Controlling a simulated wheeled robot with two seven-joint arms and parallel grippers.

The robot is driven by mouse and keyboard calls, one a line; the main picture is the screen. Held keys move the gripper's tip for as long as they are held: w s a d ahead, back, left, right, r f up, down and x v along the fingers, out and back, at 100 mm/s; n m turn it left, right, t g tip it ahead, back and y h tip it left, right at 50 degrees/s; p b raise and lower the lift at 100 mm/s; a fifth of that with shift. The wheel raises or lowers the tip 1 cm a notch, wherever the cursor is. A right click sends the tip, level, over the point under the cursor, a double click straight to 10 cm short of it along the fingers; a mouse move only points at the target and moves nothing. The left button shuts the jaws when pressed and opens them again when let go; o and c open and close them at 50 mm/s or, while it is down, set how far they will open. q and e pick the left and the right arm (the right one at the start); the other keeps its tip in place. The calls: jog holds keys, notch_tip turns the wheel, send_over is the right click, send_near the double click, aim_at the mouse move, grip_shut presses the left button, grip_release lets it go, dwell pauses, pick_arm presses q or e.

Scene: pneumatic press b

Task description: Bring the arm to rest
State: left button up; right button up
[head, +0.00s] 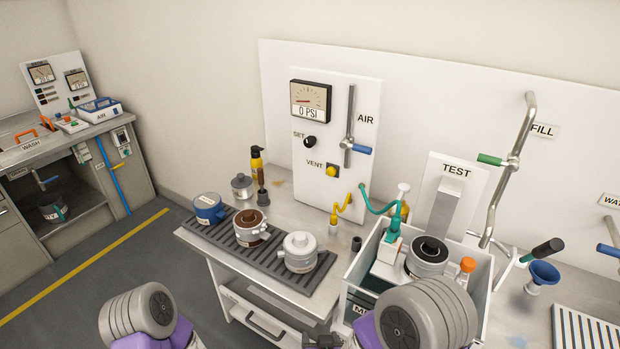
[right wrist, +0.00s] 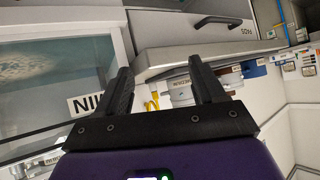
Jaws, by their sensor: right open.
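My right gripper (right wrist: 160,72) is open in the right wrist view, its two dark fingers spread with nothing held between them. In the head view, a dark part of it (head: 322,341) shows at the bottom edge, in front of the bench and left of the white bin. My right arm's grey rounded link fills the bottom right of centre and hides part of the bin's front. My left arm's grey link shows at the bottom left; its gripper is out of the picture.
The white bin (head: 356,278) stands close to my right arm, holding a dark-topped pot (head: 428,252). Several lidded pots stand on the slatted rack (head: 248,256). The panel gauge (head: 310,101) reads 0 PSI. A drawer handle (head: 264,322) is below the bench. Open floor lies left.

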jog(key=s+d+f+m+g+y, duration=0.1)
jog(key=s+d+f+g, duration=0.2)
jog(key=s+f+g, duration=0.2)
jog(key=s+d+f+m+g+y, duration=0.1)
jog(key=s+d+f+g, duration=0.3)
jog(key=s+f, duration=0.6)
jog(key=shift+s+f+m+g+y+p, duration=0.2)
jog(key=shift+f+m+g+y+p, duration=0.15)
jog(key=shift+f+g, duration=0.4)
jog(key=shift+f, duration=0.1)
